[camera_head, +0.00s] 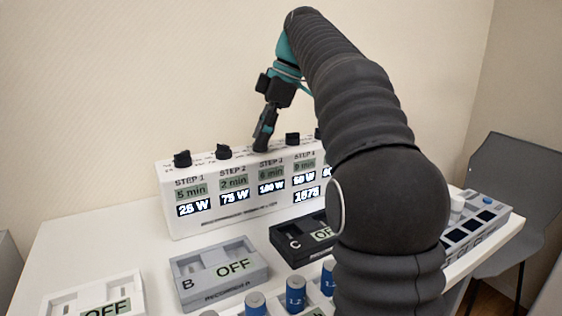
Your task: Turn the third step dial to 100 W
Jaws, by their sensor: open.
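A white control box (230,215) stands at the back of the white table, with black dials along its top. The STEP 1 dial (182,159) and STEP 2 dial (223,152) show clearly. My gripper (263,138) points down at the third dial, with its fingertips right at it; the dial is mostly hidden behind them, and I cannot tell whether they touch it. The STEP 3 display (271,187) shows 6 min and a wattage that looks like 100 W, though its digits are blurry. The STEP 4 dial (292,139) stands right of my gripper.
Block B (219,274) and block C (290,250) lie in front of the box, both showing OFF. Another OFF block (85,298) lies front left. Blue cylinders (296,294) stand at the front. My arm hides the box's right part. A grey chair (515,185) stands right.

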